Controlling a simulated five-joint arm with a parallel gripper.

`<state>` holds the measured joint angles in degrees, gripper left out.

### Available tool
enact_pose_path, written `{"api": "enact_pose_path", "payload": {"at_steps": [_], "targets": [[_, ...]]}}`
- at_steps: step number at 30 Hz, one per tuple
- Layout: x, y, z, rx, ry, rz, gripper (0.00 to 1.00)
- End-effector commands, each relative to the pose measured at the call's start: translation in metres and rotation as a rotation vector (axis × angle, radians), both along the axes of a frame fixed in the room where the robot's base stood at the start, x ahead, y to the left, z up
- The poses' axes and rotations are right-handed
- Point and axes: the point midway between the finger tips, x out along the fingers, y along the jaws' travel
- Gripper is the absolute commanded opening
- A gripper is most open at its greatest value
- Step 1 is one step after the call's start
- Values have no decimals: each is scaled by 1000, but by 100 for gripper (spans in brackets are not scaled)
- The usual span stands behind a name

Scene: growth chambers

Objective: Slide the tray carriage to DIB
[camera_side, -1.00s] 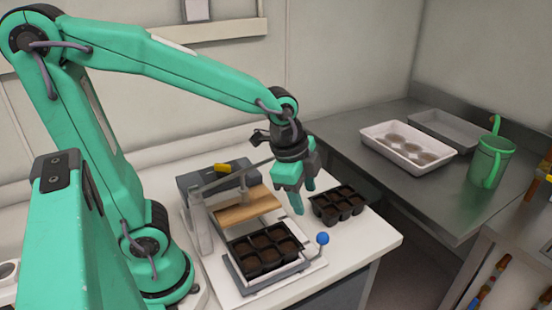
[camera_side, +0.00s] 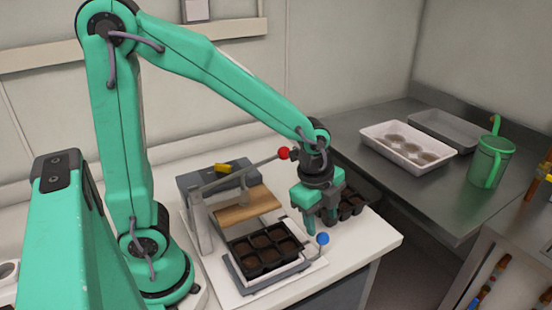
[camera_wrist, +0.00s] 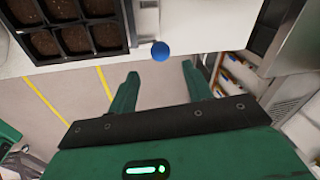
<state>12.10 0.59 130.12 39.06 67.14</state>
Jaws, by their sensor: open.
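The tray carriage (camera_side: 240,289) is a grey frame on a white base, holding a black seedling tray (camera_side: 262,251) with soil-filled cells. A blue ball knob (camera_side: 322,239) stands at the carriage's right end. The knob also shows in the wrist view (camera_wrist: 160,51), with the tray (camera_wrist: 75,30) to its left. My gripper (camera_side: 320,224) is open and empty, its fingers pointing down just beside the knob in the side view. In the wrist view the knob lies beyond the fingertips, between their lines. I see no contact. No DIB label is readable.
A press with a wooden board (camera_side: 247,206) and a red-knobbed lever (camera_side: 283,153) stands behind the carriage. A second black tray (camera_side: 353,203) is partly hidden behind my gripper. A white tray (camera_side: 375,145) and green jug (camera_side: 487,163) stand on the steel bench.

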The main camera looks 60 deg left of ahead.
Motion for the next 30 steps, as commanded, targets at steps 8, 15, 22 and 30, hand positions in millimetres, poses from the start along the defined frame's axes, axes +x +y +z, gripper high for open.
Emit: {"api": "enact_pose_path", "payload": {"at_steps": [8, 15, 22, 30], "targets": [[5, 1, -31, 1, 3, 1, 50], [9, 2, -52, 3, 2, 1, 50], [11, 3, -61, 2, 0, 1, 50], [11, 3, -61, 2, -1, 1, 50]]}}
